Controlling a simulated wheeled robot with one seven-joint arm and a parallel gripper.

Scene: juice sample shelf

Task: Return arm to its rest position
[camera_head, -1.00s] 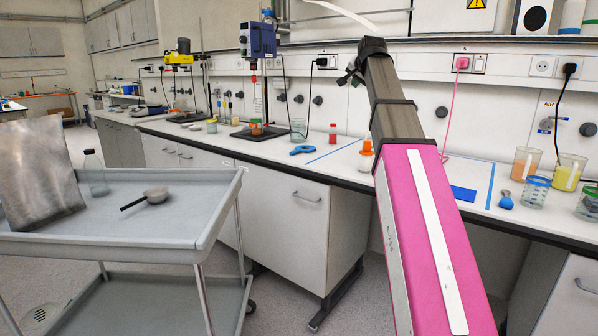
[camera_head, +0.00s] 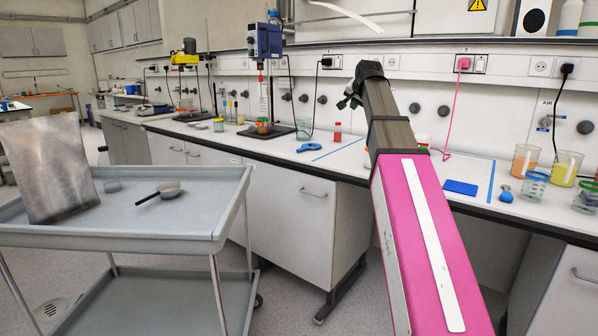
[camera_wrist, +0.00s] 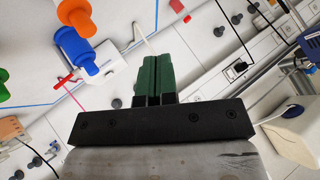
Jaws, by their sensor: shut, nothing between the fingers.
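My arm with its pink cover reaches up over the white lab bench (camera_head: 350,160) in the head view. The dark part at its far end stands clear above the bench, but its fingertips are too small to make out there. In the wrist view the green fingers of my gripper (camera_wrist: 154,80) are pressed together with nothing between them. They are apart from the blue-and-orange item (camera_wrist: 76,48) to their upper left.
A grey cart (camera_head: 215,215) with a pan (camera_head: 168,188) and an upright metal sheet stands at left. Beakers (camera_head: 565,168) stand on the bench at right, and a blue clamp-like tool (camera_head: 309,147) lies mid-bench. Wall sockets and a shelf are behind.

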